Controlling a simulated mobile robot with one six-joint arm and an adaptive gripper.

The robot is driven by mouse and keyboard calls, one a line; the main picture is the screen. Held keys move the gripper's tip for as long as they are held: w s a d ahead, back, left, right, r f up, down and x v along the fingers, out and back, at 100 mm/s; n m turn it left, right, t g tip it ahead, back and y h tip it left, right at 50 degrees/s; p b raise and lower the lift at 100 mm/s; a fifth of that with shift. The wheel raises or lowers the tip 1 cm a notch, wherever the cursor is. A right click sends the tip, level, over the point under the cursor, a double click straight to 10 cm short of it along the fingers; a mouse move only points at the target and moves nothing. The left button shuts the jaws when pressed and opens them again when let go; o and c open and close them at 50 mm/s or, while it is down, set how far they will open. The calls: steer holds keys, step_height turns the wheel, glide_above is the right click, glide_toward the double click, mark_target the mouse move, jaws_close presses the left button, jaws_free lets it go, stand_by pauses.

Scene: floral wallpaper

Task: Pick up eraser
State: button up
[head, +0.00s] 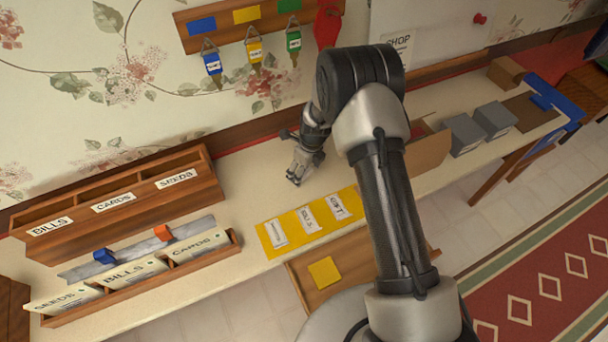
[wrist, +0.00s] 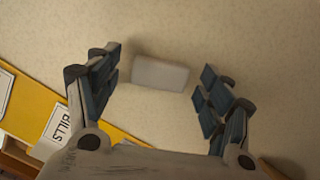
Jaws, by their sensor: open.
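The eraser, a small pale grey-white block (wrist: 160,73), lies flat on the cream tabletop in the wrist view. My gripper (wrist: 160,92) is open, with one finger to the left of the block and the other to the right. The block sits between and slightly beyond the fingertips, and neither finger visibly touches it. In the head view my gripper (head: 298,178) is low over the table near the wall, and I cannot make out the block there.
A yellow strip with labels (head: 310,222) lies in front of my gripper. A wooden sorter (head: 110,208) and a lower rack of envelopes (head: 135,275) stand to the left. Grey boxes (head: 463,133) stand to the right. Key tags (head: 255,52) hang on the wall above.

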steer(key=c, duration=1)
steer(key=shift+o, duration=0.2)
steer(key=shift+r, duration=0.1)
